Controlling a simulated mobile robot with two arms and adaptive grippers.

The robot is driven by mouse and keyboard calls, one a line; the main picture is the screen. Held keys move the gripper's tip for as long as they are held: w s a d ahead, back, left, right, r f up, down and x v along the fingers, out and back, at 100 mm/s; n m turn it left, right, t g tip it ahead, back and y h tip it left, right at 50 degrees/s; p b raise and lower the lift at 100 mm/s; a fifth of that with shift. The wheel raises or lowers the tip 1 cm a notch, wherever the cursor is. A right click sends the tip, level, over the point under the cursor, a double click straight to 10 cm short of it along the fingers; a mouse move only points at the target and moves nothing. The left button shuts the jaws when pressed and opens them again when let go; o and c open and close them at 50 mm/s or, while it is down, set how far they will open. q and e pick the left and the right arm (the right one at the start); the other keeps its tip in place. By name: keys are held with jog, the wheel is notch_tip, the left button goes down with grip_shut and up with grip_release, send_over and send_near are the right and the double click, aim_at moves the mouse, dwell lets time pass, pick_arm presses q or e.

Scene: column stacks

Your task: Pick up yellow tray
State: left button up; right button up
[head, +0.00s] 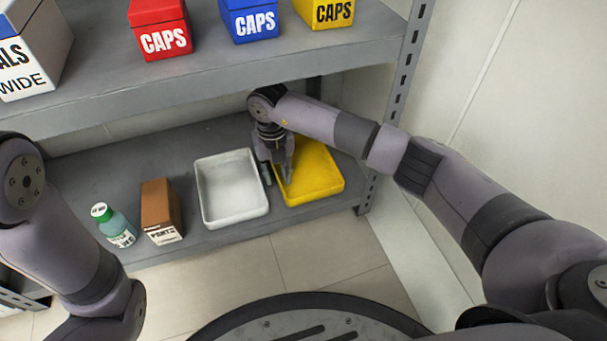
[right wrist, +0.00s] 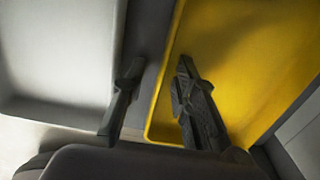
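The yellow tray (head: 322,185) lies on the lower shelf, at its right end. My right gripper (head: 277,178) reaches down at the tray's left side. In the right wrist view its two fingers (right wrist: 160,78) are apart, with the left wall of the yellow tray (right wrist: 250,75) between them. One finger is over the gap beside the tray, the other on the tray's inner side. I cannot tell whether either touches the wall. The arm hides the tray's back left part. My left gripper is out of view; only my left arm shows.
A white tray (head: 203,190) lies close left of the yellow one, with a narrow gap. A brown box (head: 158,203) and a green bottle (head: 117,225) stand further left. The upper shelf (head: 215,72) carries red, blue and yellow boxes. A shelf post (head: 398,100) stands at right.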

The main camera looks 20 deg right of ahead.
jog(key=shift+c, duration=0.4)
grip_shut()
